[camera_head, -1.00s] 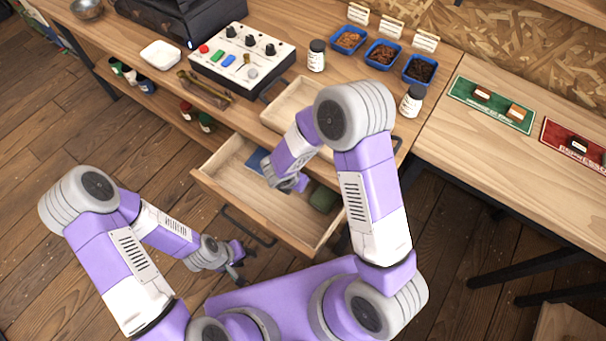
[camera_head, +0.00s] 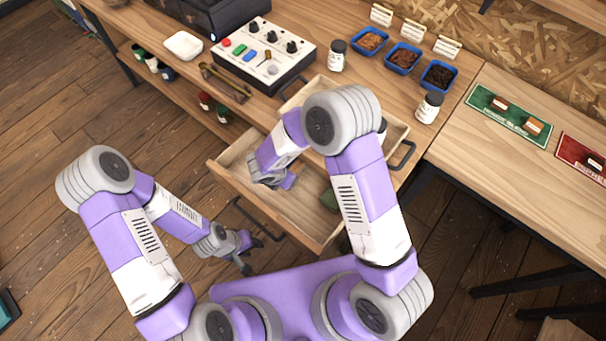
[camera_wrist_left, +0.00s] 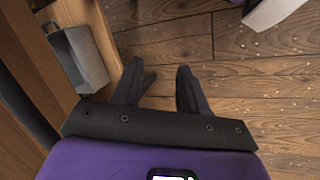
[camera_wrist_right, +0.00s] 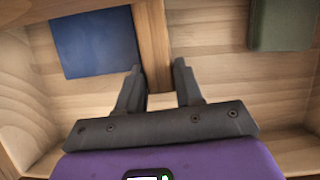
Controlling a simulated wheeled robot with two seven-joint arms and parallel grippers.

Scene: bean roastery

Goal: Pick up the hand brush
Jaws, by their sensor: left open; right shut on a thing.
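I cannot make out bristles or a clear hand brush in any view. My right gripper (camera_wrist_right: 158,78) is down in the open lower drawer (camera_head: 228,178). Its fingers are shut on a light wooden strip (camera_wrist_right: 153,35), which runs up the right wrist view between them. I cannot tell whether this strip is the brush's handle or a drawer part. In the head view the right fingertips are hidden by the arm. My left gripper (camera_head: 254,256) is open and empty, low over the floor in front of the drawer; its spread fingers show in the left wrist view (camera_wrist_left: 160,85).
A flat blue thing (camera_wrist_right: 95,45) and a dark green thing (camera_wrist_right: 280,25) lie on either side of the strip. A second, upper drawer (camera_head: 397,130) is also open. A control box (camera_head: 290,72), a brown rack (camera_head: 226,84) and jars stand on the counter.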

